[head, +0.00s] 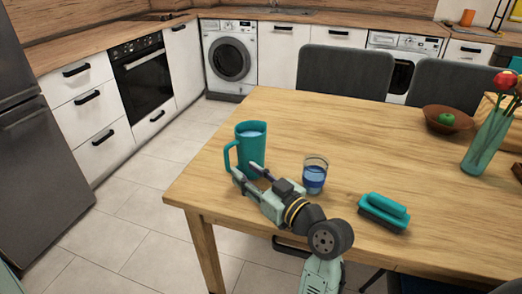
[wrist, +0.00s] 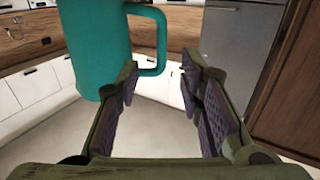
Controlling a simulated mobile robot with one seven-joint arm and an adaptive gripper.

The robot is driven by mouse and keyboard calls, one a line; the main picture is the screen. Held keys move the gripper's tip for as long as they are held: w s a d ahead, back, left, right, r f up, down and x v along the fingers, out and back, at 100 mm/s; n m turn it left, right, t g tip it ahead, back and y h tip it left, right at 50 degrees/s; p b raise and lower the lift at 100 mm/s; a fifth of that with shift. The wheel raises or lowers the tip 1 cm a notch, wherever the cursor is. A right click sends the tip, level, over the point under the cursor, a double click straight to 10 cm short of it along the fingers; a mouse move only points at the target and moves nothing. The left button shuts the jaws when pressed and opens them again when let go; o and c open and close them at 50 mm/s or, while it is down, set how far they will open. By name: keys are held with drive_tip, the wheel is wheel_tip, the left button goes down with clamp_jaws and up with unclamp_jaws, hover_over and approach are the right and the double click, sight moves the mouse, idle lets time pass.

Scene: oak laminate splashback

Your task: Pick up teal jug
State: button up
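The teal jug (head: 252,146) stands upright near the left edge of the wooden table, with pale contents showing at its top. Its handle points left in the head view. My gripper (head: 247,173) is open and empty, low at the near side of the jug. In the wrist view the jug (wrist: 98,45) fills the upper left, and its handle lies ahead of the gap between the fingers of my gripper (wrist: 160,78). The left finger overlaps the jug's lower side in that view; I cannot tell whether they touch.
A glass of blue liquid (head: 315,176) stands close to the right of my gripper. A teal brush (head: 384,211) lies farther right on the table (head: 330,116). A brown bowl with a green fruit (head: 447,119) and a vase of flowers (head: 487,140) stand at the right. Grey chairs (head: 345,75) line the far side.

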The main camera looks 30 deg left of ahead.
sight(228, 160)
drive_tip(key=p+x, duration=0.3)
drive_tip(key=x, duration=0.5)
drive_tip(key=shift+a+f, duration=0.3)
drive_tip(key=shift+a, duration=0.05)
drive_tip(key=shift+c, duration=0.4)
clamp_jaws()
